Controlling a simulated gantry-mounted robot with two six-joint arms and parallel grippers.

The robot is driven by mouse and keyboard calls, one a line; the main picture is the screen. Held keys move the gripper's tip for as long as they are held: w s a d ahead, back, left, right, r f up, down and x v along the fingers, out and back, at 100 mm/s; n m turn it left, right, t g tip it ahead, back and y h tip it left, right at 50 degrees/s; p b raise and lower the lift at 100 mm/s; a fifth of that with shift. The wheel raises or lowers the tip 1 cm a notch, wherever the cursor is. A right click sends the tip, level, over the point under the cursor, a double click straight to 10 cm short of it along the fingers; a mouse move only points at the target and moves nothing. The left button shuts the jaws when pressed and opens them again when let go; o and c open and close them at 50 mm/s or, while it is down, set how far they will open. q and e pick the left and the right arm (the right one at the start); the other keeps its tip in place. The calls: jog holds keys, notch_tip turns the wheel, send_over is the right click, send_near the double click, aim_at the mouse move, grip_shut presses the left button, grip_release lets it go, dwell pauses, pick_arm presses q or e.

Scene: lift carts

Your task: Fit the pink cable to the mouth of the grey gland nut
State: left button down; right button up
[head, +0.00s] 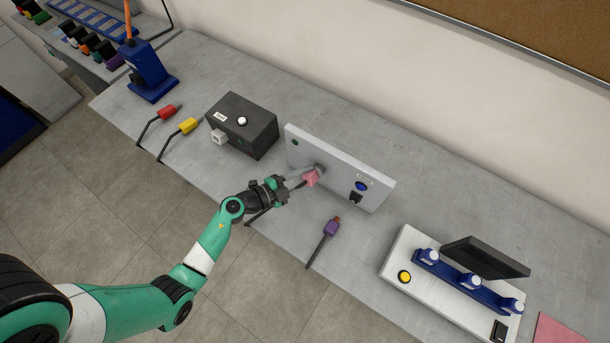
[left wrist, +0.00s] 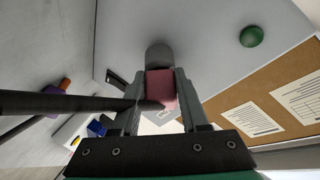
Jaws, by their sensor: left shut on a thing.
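My left gripper (head: 303,178) is shut on the pink cable (head: 311,178) in front of the upright light-grey panel (head: 348,173). The grey gland nut (head: 320,168) sticks out of the panel's face, right at the pink end. In the left wrist view, the pink cable (left wrist: 160,84) sits between my gripper's two fingers (left wrist: 160,100), and the rounded grey gland nut (left wrist: 158,54) lies directly beyond it, roughly in line. The two look touching or nearly so; I cannot tell whether the pink end is inside the mouth. My right gripper is not in view.
A purple-ended cable (head: 331,227) lies right of my arm; red (head: 167,112) and yellow (head: 188,126) ones lie left. A dark box (head: 243,125) stands left of the panel. A white unit with blue holders (head: 400,262) is at right. The bench behind the panel is clear.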

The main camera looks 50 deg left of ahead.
pick_arm(q)
jog(key=shift+f, duration=0.1)
jog(key=shift+c, duration=1.7)
grip_release()
jog(key=shift+w, duration=0.1)
jog(key=p+v, duration=0.2)
jog(key=v, duration=0.9)
jog(key=shift+s, duration=0.3)
jog(key=shift+r, duration=0.2)
